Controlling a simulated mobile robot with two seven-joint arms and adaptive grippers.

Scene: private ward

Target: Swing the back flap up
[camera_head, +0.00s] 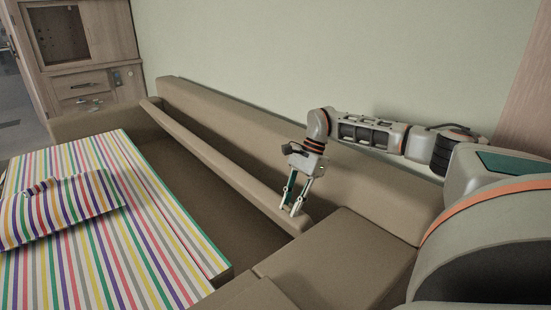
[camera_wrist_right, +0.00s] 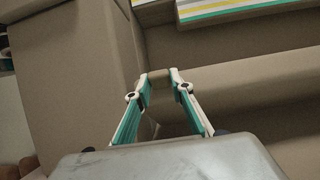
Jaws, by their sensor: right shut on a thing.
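The back flap (camera_head: 215,163) is a long, narrow tan padded panel along the sofa. It stands tilted up, with a dark gap between it and the striped bedding and another gap between it and the backrest. My right gripper (camera_head: 294,207) reaches down to the flap's near right end and is shut on it. In the right wrist view, the fingertips (camera_wrist_right: 161,77) sit on either side of the tan edge. The flap's hinge line cannot be made out. My left gripper is not in view.
The tan sofa backrest (camera_head: 258,137) runs along the wall behind the flap. A tan seat section (camera_head: 335,262) lies at the near right. Striped bedding (camera_head: 130,250) with a striped pillow (camera_head: 62,207) fills the left. A wooden cabinet (camera_head: 85,50) stands at the far left.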

